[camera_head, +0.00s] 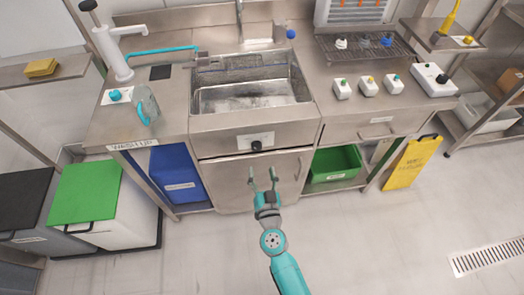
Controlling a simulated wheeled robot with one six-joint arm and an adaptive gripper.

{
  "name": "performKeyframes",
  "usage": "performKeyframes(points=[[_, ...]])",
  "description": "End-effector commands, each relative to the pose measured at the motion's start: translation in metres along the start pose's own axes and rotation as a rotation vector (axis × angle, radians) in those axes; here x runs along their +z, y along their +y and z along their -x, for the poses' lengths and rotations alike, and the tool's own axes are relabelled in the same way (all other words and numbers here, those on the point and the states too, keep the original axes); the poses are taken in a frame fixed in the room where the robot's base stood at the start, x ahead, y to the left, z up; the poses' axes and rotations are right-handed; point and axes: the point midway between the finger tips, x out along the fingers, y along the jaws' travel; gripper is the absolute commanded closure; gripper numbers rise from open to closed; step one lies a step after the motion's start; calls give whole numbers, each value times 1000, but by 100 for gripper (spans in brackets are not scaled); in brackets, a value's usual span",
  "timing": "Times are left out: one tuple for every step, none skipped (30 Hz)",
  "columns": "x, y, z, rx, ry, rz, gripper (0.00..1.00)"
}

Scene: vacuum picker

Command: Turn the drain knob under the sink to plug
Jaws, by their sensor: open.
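The black drain knob (256,146) sits on the front panel below the sink, with a white label (255,139) around it. The lettering on the label and the knob's exact setting are too small to read. The steel sink (250,112) is above it. My gripper (262,176) is open and empty, its two fingers pointing up toward the cabinet front. It appears below the knob in the picture and apart from it. The knob is fully in view and not covered by my arm.
A blue bin (178,175) stands left and a green crate (335,166) right. A green-lidded bin (84,192) is farther left, a yellow floor sign (412,162) at right. The floor (380,240) in front is clear.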

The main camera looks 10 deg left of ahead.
Motion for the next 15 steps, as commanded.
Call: performKeyframes(points=[[-1,0,-7,1,1,0,37],[-1,1,-12,1,1,0,37],[-2,0,-18,1,2,0,37],[-1,1,-23,1,2,0,37],[-1,0,-29,0,2,0,37],[-1,0,-36,0,2,-1,37],[-1,0,-41,0,1,-1,37],[-2,0,-46,0,2,-1,37],[-1,0,-53,1,1,0,37],[-1,0,-58,1,2,0,37],[-1,0,-62,1,2,0,37],[-1,1,-68,1,1,0,37],[-1,1,-72,1,2,-1,37],[-1,1,-76,1,1,0,37],[0,1,-80,1,1,1,37]])
